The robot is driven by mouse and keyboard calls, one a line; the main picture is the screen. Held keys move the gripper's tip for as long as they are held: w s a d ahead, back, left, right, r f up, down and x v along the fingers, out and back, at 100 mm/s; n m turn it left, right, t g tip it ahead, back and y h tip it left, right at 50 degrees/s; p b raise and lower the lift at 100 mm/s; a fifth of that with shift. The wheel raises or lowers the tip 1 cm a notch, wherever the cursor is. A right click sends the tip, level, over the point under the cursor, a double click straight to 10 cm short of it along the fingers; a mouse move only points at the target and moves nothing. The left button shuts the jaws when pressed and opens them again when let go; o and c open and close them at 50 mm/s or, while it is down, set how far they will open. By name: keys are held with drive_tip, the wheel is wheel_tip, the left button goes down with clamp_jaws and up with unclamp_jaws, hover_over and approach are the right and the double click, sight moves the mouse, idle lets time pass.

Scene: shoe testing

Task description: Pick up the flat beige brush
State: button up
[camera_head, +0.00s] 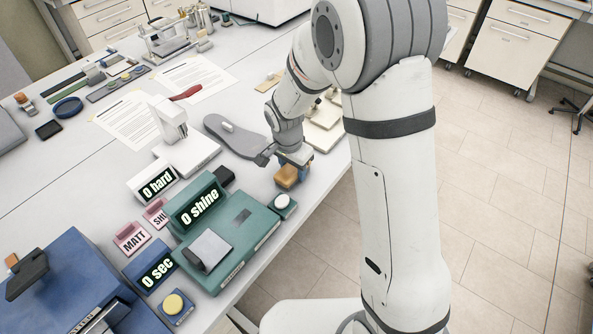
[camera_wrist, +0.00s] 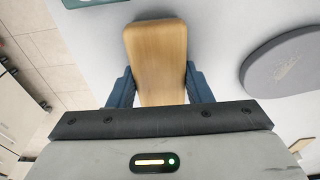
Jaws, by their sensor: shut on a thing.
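My gripper (camera_head: 292,160) is at the table's right edge, pointing down. Its blue fingers (camera_wrist: 157,88) are shut on the sides of a flat, tan wooden block with rounded corners, which looks like the flat beige brush (camera_wrist: 156,50). In the head view the brush (camera_head: 286,178) shows as a small tan-brown block below the fingers, close to the tabletop. I cannot tell whether it touches the table. Its underside and any bristles are hidden in the wrist view.
A grey shoe sole (camera_head: 235,136) lies left of my gripper. The green "0 shine" device (camera_head: 240,245) and a round white button (camera_head: 283,202) stand nearer the front. A white stand (camera_head: 188,153) is further left. A small beige piece (camera_head: 268,82) lies farther back.

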sight(292, 167)
drive_tip(key=shift+r, duration=0.1)
wheel_tip(292, 167, up, 10)
drive_tip(key=shift+f+b, duration=0.1)
drive_tip(key=shift+b, duration=0.6)
